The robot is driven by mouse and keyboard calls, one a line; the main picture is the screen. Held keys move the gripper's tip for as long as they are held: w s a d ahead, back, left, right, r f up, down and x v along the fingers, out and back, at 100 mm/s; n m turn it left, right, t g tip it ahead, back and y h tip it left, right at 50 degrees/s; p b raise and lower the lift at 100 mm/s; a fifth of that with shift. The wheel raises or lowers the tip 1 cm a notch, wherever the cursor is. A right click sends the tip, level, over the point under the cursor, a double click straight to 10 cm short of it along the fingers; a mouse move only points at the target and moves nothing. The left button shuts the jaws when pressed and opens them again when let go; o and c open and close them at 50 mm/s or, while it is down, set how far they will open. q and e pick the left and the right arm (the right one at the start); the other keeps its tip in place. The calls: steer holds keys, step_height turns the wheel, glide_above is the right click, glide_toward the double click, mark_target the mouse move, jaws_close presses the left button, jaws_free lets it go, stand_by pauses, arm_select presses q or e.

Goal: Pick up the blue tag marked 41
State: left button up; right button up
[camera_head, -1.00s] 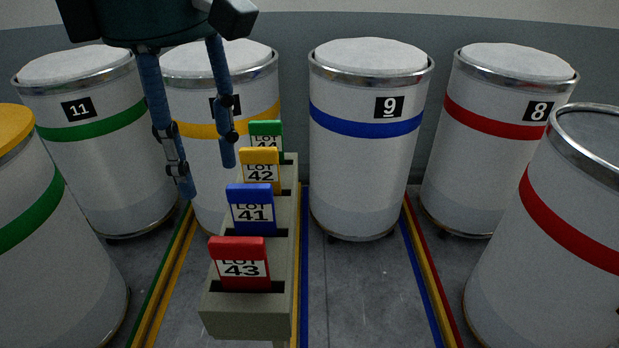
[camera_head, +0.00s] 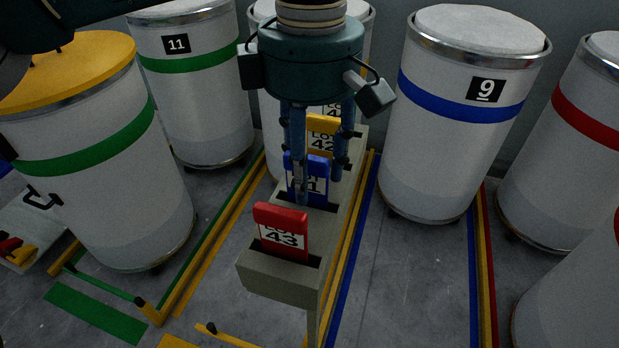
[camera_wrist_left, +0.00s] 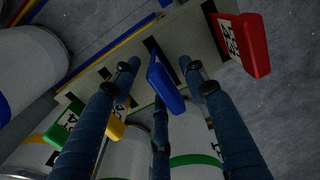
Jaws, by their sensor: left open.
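The blue tag marked 41 (camera_head: 318,172) stands upright in a slot of the rack (camera_head: 285,277), behind the red tag. A finger covers part of its face, so only the "1" reads. My left gripper (camera_head: 322,183) points down over it, open, with its fingers around the tag's sides. In the left wrist view the blue tag (camera_wrist_left: 166,90) stands between the open fingers (camera_wrist_left: 161,75), and no finger is clearly closed on it. I cannot tell whether any finger touches it. My right gripper is not in view.
The red tag 43 (camera_head: 281,230) stands just in front and the yellow tag 42 (camera_head: 322,124) just behind, close to the fingers. A green tag (camera_wrist_left: 62,134) is farther along. Large drums (camera_head: 460,120) surround the rack. Clear floor (camera_head: 405,270) lies to its right.

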arm_select(q)
steer(key=shift+a+f, duration=0.35)
steer(key=shift+f, duration=0.35)
steer(key=shift+d, duration=0.2)
steer(key=shift+c, duration=1.2)
steer(key=shift+a, duration=0.1)
jaws_close()
